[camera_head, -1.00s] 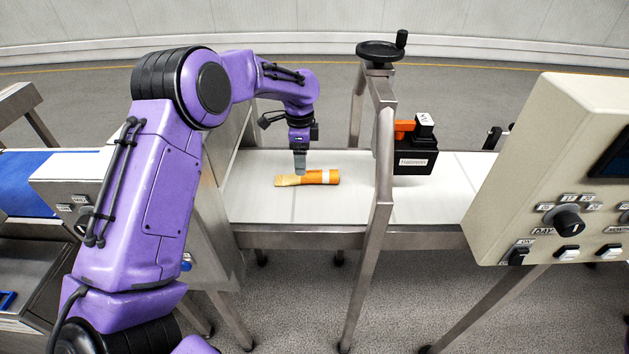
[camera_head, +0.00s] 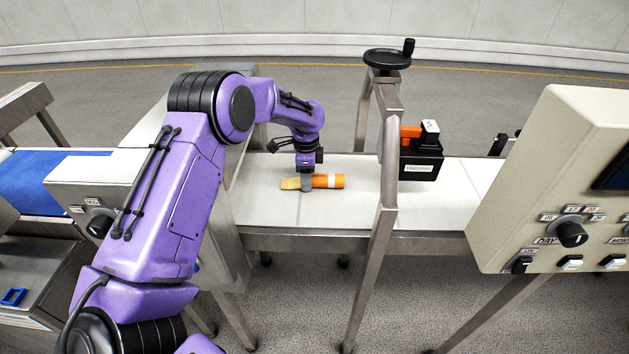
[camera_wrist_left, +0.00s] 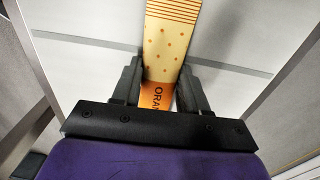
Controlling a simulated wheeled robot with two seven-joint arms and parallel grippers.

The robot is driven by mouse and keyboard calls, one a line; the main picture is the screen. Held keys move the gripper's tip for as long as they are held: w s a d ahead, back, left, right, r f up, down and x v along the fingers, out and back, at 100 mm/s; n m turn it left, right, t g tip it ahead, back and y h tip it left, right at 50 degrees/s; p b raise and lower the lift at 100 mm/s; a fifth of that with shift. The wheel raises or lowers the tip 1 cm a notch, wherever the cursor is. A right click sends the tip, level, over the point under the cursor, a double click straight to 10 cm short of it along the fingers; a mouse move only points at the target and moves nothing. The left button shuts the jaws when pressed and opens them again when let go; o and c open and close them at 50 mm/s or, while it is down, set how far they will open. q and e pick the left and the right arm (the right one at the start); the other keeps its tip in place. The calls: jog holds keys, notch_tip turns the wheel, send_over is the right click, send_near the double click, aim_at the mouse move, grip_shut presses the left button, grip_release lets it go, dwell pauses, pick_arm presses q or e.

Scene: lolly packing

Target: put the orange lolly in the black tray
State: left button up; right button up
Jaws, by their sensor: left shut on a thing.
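The orange lolly (camera_head: 329,181) lies flat on the white conveyor belt, its pale patterned end to the left and its orange end with a white band to the right. My left gripper (camera_head: 306,188) reaches down from above and is shut on the lolly near its middle. In the left wrist view the lolly (camera_wrist_left: 166,42) runs between the two dark fingers of the left gripper (camera_wrist_left: 159,92), with part of its lettering showing. My right gripper is not in view. I see no black tray that I can make out.
A metal frame with a hand wheel (camera_head: 387,58) spans the belt (camera_head: 270,211) right of the lolly. A black printer unit (camera_head: 421,165) hangs beside it. A beige control box (camera_head: 545,190) stands at the right. A blue belt (camera_head: 38,188) lies at the far left.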

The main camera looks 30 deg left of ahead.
pick_arm(q)
jog(key=shift+r+b, duration=0.3)
jog(key=shift+r, duration=0.2)
jog(key=s+d+r+b, duration=0.2)
jog(key=s+d+r, duration=0.5)
jog(key=s+r, duration=0.5)
jog(key=shift+d, duration=0.3)
